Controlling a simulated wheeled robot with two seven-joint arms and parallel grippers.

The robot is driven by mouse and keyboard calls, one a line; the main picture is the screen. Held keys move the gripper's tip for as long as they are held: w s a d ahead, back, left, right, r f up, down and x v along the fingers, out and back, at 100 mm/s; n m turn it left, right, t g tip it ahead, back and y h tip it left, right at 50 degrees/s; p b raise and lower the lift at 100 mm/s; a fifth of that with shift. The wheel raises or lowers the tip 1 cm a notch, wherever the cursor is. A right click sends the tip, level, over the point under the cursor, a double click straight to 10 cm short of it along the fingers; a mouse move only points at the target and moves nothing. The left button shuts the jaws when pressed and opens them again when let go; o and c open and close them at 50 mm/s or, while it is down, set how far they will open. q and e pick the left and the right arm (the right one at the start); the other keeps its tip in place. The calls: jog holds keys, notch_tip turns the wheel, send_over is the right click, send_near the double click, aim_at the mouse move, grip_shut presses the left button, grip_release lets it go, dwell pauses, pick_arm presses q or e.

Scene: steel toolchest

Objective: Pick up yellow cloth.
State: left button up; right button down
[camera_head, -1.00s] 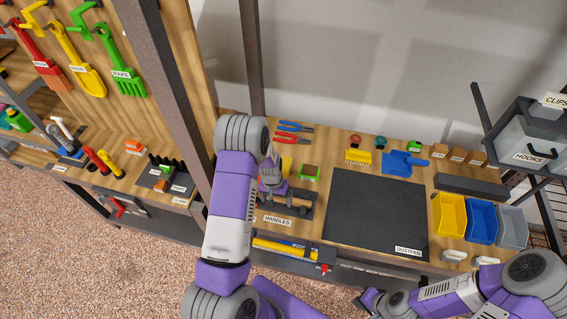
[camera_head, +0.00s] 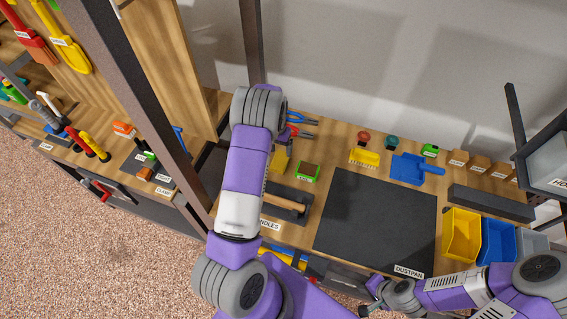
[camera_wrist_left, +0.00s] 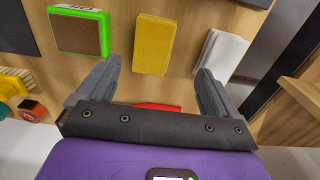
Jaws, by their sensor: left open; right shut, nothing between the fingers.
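The yellow cloth (camera_wrist_left: 154,44) is a flat, folded block on the wooden bench top. It shows in the left wrist view ahead of and between my left fingers. In the head view the yellow cloth (camera_head: 279,161) is partly hidden by my left arm. My left gripper (camera_wrist_left: 156,71) is open and empty, its fingers spread wider than the cloth, with the cloth apart from both. My left arm hides this gripper in the head view. My right gripper (camera_head: 370,297) is shut and empty at the bench's front edge, low in the head view.
A green-edged block (camera_wrist_left: 80,32) lies left of the cloth and a white folded piece (camera_wrist_left: 222,53) lies right of it. A red tool part (camera_wrist_left: 158,106) shows behind my fingers. A dark upright post (camera_head: 253,45) stands nearby. The black dustpan mat (camera_head: 375,220) is bare.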

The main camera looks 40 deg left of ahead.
aim_at(280, 159)
pick_arm(q)
jog(key=shift+w+f+b, duration=0.2)
jog(key=shift+f+b, duration=0.2)
jog(key=shift+f, duration=1.3)
jog(key=f, duration=0.5)
jog(key=shift+w+d+f+b, duration=0.25)
jog(key=shift+d+b, duration=0.1)
jog(key=shift+b, duration=0.05)
pick_arm(e)
jog(key=shift+w+f, duration=0.2)
jog(key=shift+f, duration=0.95)
pick_arm(q)
jog(key=c, duration=1)
notch_tip(280, 159, up, 10)
jog(key=shift+r+p, duration=0.1)
jog(key=shift+p, duration=0.6)
jog(key=shift+c, duration=0.2)
pick_arm(e)
jog(key=shift+r, duration=0.7)
